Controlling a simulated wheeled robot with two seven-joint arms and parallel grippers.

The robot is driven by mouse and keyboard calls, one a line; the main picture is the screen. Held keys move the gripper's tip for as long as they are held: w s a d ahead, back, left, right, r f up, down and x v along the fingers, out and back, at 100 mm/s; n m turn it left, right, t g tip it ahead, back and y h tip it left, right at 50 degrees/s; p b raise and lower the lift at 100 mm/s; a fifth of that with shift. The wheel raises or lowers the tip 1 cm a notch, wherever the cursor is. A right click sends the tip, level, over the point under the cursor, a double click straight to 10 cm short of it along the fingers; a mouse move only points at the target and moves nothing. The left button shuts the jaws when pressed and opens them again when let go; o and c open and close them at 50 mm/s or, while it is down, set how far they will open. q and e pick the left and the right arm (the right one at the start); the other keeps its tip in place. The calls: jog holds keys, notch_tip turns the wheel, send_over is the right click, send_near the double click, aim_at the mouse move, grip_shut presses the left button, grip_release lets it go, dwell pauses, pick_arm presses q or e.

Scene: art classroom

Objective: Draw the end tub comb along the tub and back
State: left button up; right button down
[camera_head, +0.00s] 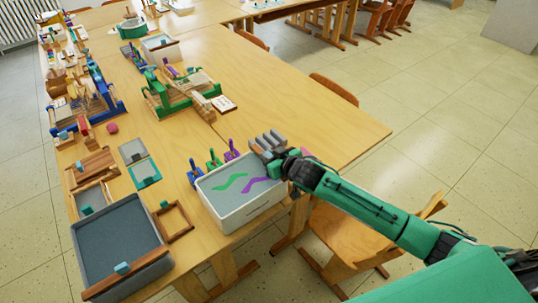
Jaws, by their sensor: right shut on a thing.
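The dark grey tub (118,232) stands at the near left end of the table. A wooden comb (128,276) with a teal grip (122,268) lies across its near rim. A white tub (238,219) with a grey surface and green and purple streaks stands to its right, at the table's near edge. My right gripper (262,146) is over the white tub's far right corner, well away from the dark tub. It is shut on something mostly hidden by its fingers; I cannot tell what. My left gripper is not in view.
Blue, green and purple pots (214,160) stand behind the white tub. An empty wooden frame (172,221) lies between the tubs. Green and blue looms (183,92) stand farther back. The table's right part is clear. A wooden chair (345,235) is below my right arm.

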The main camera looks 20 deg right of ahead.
jog(key=s+a+p, duration=0.1)
jog(key=s+a, duration=0.2)
jog(key=a, duration=0.7)
jog(key=s+a+p, duration=0.1)
jog(key=s+a, duration=0.3)
jog(key=a, duration=0.6)
jog(key=shift+s+a, duration=0.15)
jog(key=shift+s, duration=0.05)
jog(key=c, duration=1.4)
grip_release()
jog(key=shift+a, duration=0.2)
jog(key=shift+c, duration=0.2)
jog(key=shift+s+d, duration=0.1)
jog(key=shift+d, duration=0.05)
jog(key=b+v, duration=0.1)
jog(key=v, duration=1.2)
jog(key=shift+s+r, duration=0.2)
jog(key=shift+s, duration=0.1)
